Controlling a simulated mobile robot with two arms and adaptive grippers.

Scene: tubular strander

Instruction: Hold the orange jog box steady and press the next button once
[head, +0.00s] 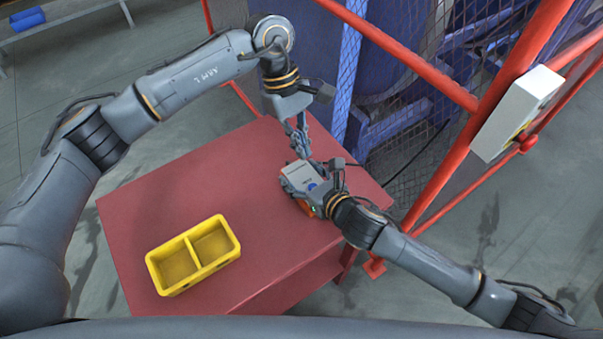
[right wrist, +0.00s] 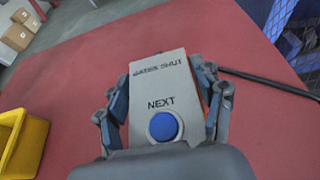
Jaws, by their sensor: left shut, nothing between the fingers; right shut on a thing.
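The orange jog box (head: 303,207) lies on the red table, its grey face (head: 297,176) upward. In the right wrist view its grey face (right wrist: 160,85) carries the words "GATES SHUT" and "NEXT" above a round blue button (right wrist: 163,126). My right gripper (right wrist: 163,108) is shut on the jog box, a finger along each side. In the head view the blue button (head: 312,186) shows beside that gripper. My left gripper (head: 302,150) is shut and empty, pointing down at the far end of the box. I cannot tell whether it touches the box.
A yellow two-compartment bin (head: 193,255) stands on the red table (head: 135,215), left of the box. A red-framed mesh fence (head: 470,100) rises behind and right of the table, with a grey cabinet (head: 517,112) on it. A black cable (right wrist: 270,84) leaves the box's side.

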